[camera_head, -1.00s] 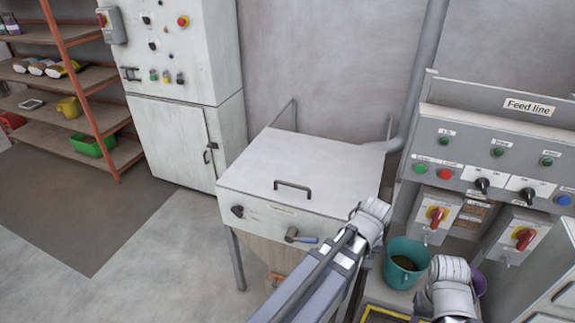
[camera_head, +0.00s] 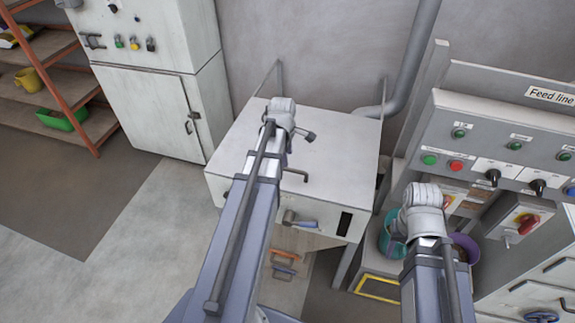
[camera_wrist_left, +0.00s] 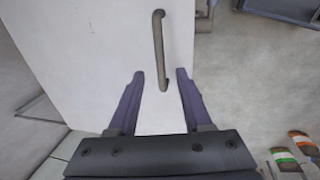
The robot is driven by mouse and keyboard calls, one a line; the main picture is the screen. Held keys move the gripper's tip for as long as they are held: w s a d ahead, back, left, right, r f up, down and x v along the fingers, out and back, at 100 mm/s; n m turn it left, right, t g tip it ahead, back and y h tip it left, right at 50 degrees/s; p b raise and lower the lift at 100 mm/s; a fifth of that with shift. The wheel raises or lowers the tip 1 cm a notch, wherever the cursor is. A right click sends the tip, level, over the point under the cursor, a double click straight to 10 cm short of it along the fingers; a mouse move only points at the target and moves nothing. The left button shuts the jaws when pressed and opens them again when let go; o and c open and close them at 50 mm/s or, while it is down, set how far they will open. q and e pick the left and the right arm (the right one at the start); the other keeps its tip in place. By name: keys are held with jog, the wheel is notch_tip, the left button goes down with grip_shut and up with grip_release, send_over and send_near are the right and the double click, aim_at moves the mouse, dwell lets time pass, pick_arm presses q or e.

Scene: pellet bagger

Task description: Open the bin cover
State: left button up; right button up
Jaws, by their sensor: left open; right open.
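The white bin cover (camera_head: 335,145) lies flat and closed on the hopper box in the head view. Its dark bar handle (camera_head: 298,174) is partly hidden behind my left arm. My left gripper (camera_head: 308,135) is above the cover. In the left wrist view my left gripper (camera_wrist_left: 160,76) is open and empty. There the handle (camera_wrist_left: 158,45) runs lengthwise, with its near end between the fingertips in the picture; I cannot tell the height gap. My right arm's wrist is over the feed-line side, and my right gripper (camera_head: 398,228) is mostly hidden by it.
A blue-handled lever (camera_head: 300,220) sits on the box front. A teal bucket (camera_head: 388,242) and a purple bucket (camera_head: 467,247) stand by my right arm. The feed line panel (camera_head: 510,125) is at the right, a tall cabinet (camera_head: 150,100) at the left. A pipe (camera_head: 408,70) rises behind.

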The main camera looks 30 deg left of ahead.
aim_at(288, 169)
pick_arm(q)
jog(key=f+b, duration=0.3)
jog(key=w+f+b, duration=0.1)
jog(key=f+b, duration=0.2)
jog(key=f, duration=0.1)
jog(key=shift+w+a+f+b, duration=0.15)
jog(key=shift+w+b, duration=0.05)
jog(key=shift+b, duration=0.15)
jog(key=shift+c, duration=0.4)
grip_shut()
dwell(0.7)
